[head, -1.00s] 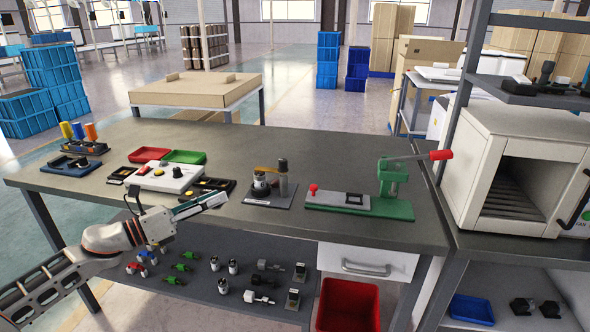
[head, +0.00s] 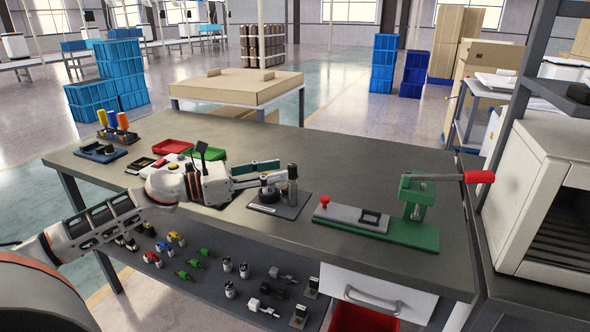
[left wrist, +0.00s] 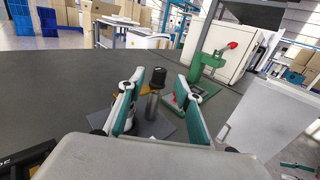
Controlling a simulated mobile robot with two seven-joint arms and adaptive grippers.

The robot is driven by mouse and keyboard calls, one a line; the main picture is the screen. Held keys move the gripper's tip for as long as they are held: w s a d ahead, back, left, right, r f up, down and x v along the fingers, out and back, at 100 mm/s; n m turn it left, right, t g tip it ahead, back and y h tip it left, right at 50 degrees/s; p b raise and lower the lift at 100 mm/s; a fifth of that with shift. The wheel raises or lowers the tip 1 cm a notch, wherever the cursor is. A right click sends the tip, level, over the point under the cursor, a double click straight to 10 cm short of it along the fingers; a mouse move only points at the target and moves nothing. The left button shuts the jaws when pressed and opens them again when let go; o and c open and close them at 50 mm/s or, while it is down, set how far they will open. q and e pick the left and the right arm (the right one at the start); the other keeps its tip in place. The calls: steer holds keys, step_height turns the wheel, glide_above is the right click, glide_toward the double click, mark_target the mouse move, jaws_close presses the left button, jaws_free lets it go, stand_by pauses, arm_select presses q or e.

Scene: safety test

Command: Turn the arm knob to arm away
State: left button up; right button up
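I cannot tell which part is the arm knob, and no label is readable. My left gripper (head: 268,174) reaches in from the left just above the round part, near the post. In the left wrist view its two teal-padded fingers (left wrist: 160,80) are spread apart, with the black-capped post (left wrist: 157,80) showing between and beyond them. The fingers hold nothing. My right gripper is not in view.
A green press with a red-tipped lever (head: 417,197) stands to the right on the bench (head: 330,160). Red tray (head: 173,147) and other small fixtures are at the left. A white oven-like box (head: 540,190) stands at the far right. Bench space behind the device is clear.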

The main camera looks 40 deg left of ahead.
mark_target(292, 165)
arm_select(q)
steer(key=shift+b+x, duration=0.65)
steer(key=shift+x, duration=2)
steer(key=shift+f, duration=0.1)
steer(key=shift+c, duration=0.3)
jaws_close()
